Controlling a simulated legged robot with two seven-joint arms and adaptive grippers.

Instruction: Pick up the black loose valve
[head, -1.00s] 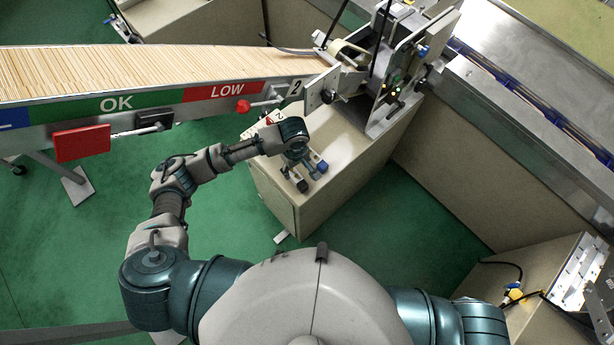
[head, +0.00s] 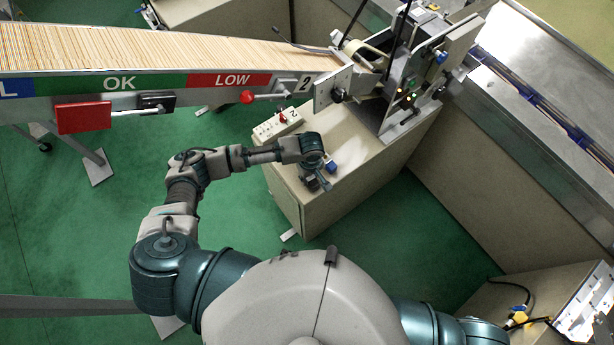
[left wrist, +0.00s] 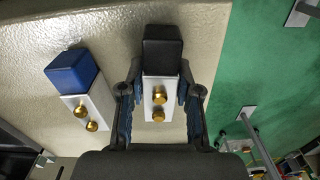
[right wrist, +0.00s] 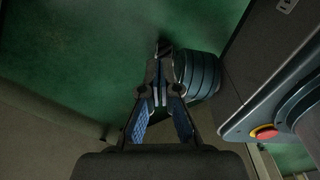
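The black valve (left wrist: 162,52) has a black cap on a white block with two brass fittings. In the left wrist view it is between the two fingers of my left gripper (left wrist: 161,92), whose pads are close against the sides of the white block. Whether they press on it I cannot tell. In the head view my left gripper (head: 320,178) is over the beige cabinet top, partly covering the black valve (head: 310,183). My right gripper (right wrist: 164,92) has its fingers together and holds nothing visible; it is out of the head view.
A blue-capped valve (left wrist: 70,72) stands just left of the black one on the beige cabinet (head: 345,190). A white power strip (head: 277,125) lies behind. A red button (right wrist: 265,132) shows in the right wrist view.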

